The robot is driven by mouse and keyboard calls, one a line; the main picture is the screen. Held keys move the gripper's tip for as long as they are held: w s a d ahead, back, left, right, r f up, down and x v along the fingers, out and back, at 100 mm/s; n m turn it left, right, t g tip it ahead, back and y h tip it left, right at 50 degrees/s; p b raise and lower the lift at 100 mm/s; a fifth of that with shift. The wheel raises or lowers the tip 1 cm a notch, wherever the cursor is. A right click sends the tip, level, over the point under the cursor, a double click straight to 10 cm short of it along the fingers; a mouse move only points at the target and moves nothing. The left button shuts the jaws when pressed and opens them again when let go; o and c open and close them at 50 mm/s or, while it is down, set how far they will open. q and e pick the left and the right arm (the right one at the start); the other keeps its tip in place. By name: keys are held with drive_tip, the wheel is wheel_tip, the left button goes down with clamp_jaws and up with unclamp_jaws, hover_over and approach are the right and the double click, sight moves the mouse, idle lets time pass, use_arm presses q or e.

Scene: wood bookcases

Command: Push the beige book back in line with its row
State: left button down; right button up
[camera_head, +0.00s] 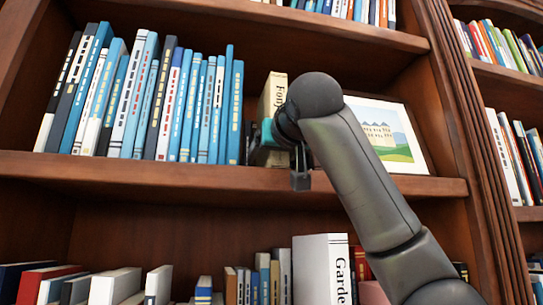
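The beige book (271,98) stands upright on the middle shelf, just right of a row of blue, white and dark books (150,95). Dark lettering shows on its spine, partly covered by my arm. My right arm comes in from the lower right. My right gripper (270,143) is in front of the lower part of the beige book, over the shelf's front edge. Its fingers are mostly hidden behind the wrist, so I cannot tell whether they are open or touching the book. My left gripper is not in view.
A framed castle picture (397,140) leans on the same shelf, right of the beige book and partly behind my arm. The shelf's front edge (120,172) runs below. A large white book (320,268) stands on the lower shelf. A dark wood upright (470,130) is at the right.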

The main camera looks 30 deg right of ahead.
drive_tip(key=b+v, duration=0.6)
drive_tip(key=v, duration=0.9)
